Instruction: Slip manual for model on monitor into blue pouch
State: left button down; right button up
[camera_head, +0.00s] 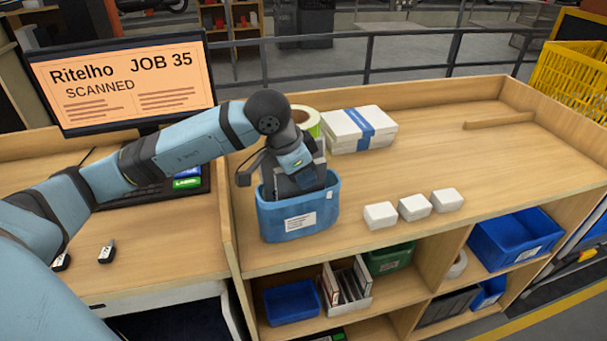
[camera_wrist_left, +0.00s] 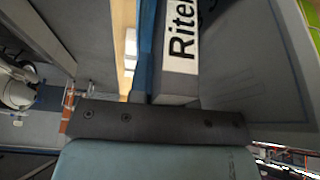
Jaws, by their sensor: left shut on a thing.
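The monitor (camera_head: 125,85) reads "Ritelho JOB 35 SCANNED". The blue pouch (camera_head: 270,221), with a white label on its front, stands upright on the bench near its left front edge. My left gripper (camera_head: 304,180) points down at the pouch's mouth, its fingertips hidden by the pouch and the gripper body. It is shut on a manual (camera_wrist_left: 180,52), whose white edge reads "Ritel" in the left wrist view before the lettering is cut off. In the head view the manual is mostly hidden, so how deep it sits in the pouch cannot be told. My right gripper is out of view.
Three small white boxes (camera_head: 414,207) stand right of the pouch. A white pack with a blue band (camera_head: 362,130) and a tape roll (camera_head: 306,118) are behind. Shelves below hold booklets in a rack (camera_head: 345,287) and several bins (camera_head: 515,235). The bench's right side is largely clear.

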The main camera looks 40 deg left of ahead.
pick_arm(q)
jog(key=shift+f, duration=0.3)
jog(key=c, duration=1)
grip_release()
jog(key=shift+r+p, duration=1.3)
jog(key=shift+r, duration=2.7)
